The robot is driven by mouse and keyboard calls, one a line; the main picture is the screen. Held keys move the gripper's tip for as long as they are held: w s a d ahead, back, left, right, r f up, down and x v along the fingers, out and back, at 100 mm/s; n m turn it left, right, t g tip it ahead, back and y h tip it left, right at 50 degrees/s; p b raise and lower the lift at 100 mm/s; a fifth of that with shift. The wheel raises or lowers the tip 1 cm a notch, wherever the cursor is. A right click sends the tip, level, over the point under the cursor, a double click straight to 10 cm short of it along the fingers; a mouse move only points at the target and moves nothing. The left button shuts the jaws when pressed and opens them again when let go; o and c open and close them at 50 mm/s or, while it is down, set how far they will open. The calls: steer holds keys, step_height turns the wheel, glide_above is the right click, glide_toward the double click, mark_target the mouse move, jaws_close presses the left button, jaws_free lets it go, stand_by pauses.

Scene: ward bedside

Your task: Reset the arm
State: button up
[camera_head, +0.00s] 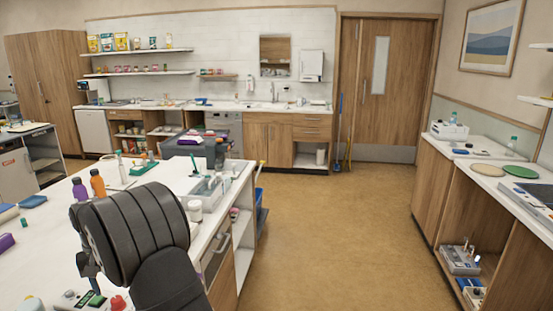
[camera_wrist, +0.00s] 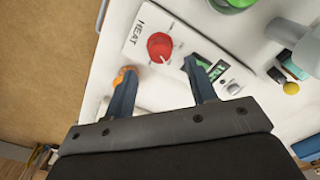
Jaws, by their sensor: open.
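My gripper (camera_wrist: 162,68) shows in the wrist view with its two blue-grey fingers spread apart and nothing between them. It is above a white worktop, with the fingers pointing toward a white panel (camera_wrist: 136,42) marked HEAT that bears a red knob (camera_wrist: 160,46). I cannot tell whether the fingertips touch the panel. A small orange thing (camera_wrist: 122,72) shows by the left finger's tip.
The white worktop (camera_head: 140,222) carries an orange bottle (camera_head: 97,183), a purple bottle (camera_head: 79,189) and a white jar (camera_head: 195,211). A red knob (camera_head: 118,304) shows at the bottom edge, close to my arm. The floor (camera_head: 330,230) to the right is clear, up to a side counter (camera_head: 440,158).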

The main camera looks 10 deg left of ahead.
step_height(320, 180, down, 6)
stand_by(0.4)
step_height(320, 180, up, 17)
step_height(320, 180, down, 16)
steer(key=shift+f, duration=0.55)
steer(key=n, duration=0.5)
steer(key=shift+n, duration=0.4)
steer(key=n, duration=0.6)
steer(key=shift+r, duration=1.85)
